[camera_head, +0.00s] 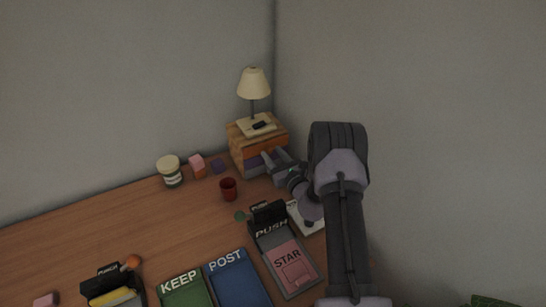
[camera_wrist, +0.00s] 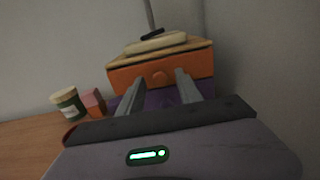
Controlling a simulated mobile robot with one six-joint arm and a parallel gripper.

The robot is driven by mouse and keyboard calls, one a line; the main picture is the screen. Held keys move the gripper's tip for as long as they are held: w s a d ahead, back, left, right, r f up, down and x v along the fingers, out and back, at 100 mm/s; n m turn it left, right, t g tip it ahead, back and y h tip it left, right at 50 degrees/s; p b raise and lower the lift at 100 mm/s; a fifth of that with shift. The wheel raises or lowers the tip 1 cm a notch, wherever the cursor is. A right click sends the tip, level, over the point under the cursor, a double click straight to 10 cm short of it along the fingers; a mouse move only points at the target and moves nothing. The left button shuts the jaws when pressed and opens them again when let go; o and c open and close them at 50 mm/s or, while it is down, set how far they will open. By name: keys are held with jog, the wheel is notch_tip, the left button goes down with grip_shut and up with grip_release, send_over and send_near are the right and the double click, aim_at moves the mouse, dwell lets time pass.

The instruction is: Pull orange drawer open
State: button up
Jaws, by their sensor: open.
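The orange drawer (camera_wrist: 135,77) is the upper drawer of a small wooden cabinet (camera_wrist: 120,61) and has a round orange knob (camera_wrist: 160,77). It looks shut in the wrist view. A purple drawer (camera_wrist: 152,98) lies below it. In the head view the cabinet (camera_head: 238,148) stands at the back corner of the desk, and my gripper (camera_head: 272,163) is in front of it, partly covering the drawer fronts. My gripper (camera_wrist: 160,90) is open in the wrist view. Its two fingers point at the cabinet, one on each side of the knob's line. I cannot tell whether they touch anything.
A lamp (camera_head: 254,84) and a dark small object (camera_head: 260,125) are on the cabinet. A jar (camera_head: 170,172), a pink-orange block (camera_head: 197,165) and a red cup (camera_head: 229,189) stand to the left. Labelled trays (camera_head: 237,279) fill the front. A wall is close on the right.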

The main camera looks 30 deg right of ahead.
jog(key=shift+w, duration=0.2)
grip_shut()
dwell(1.3)
